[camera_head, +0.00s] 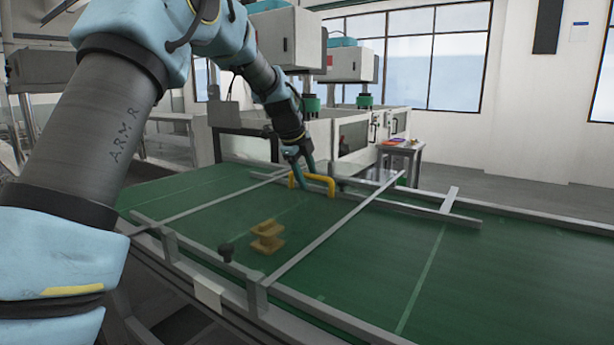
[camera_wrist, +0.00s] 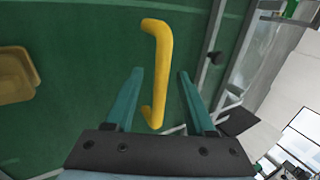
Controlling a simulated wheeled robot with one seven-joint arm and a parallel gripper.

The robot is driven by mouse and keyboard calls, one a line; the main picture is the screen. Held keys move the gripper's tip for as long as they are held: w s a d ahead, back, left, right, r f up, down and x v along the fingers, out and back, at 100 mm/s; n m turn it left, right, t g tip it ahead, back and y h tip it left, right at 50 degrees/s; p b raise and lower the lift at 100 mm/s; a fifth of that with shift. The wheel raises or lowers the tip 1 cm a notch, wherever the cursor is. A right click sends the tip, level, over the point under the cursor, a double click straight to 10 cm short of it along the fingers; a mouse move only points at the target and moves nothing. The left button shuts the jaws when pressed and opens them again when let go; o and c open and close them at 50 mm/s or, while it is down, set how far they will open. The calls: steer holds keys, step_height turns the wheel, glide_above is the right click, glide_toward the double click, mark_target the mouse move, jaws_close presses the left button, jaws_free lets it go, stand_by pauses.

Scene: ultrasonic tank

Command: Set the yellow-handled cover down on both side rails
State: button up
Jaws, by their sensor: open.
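The yellow handle (camera_head: 330,184) of the cover stands at the far side of the green surface, near the far rail. It also shows in the wrist view (camera_wrist: 163,45), upright in the picture. I cannot clearly tell the cover's panel from the green around it. My gripper (camera_head: 303,172) is at the handle. In the wrist view its two teal fingers (camera_wrist: 159,80) are apart, with the handle's lower part between them and a gap on each side. Two thin metal rails, one left (camera_head: 215,202) and one right (camera_head: 322,236), cross the green surface.
A yellow-brown spool-shaped block (camera_head: 267,238) is between the two rails; it also shows in the wrist view (camera_wrist: 14,75). Green surface (camera_head: 480,270) to the right is clear. White machines (camera_head: 360,135) stand behind.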

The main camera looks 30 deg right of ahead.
steer(key=shift+f, duration=0.15)
steer(key=b+v, duration=0.2)
steer(key=v, duration=0.9)
steer(key=shift+w, duration=0.1)
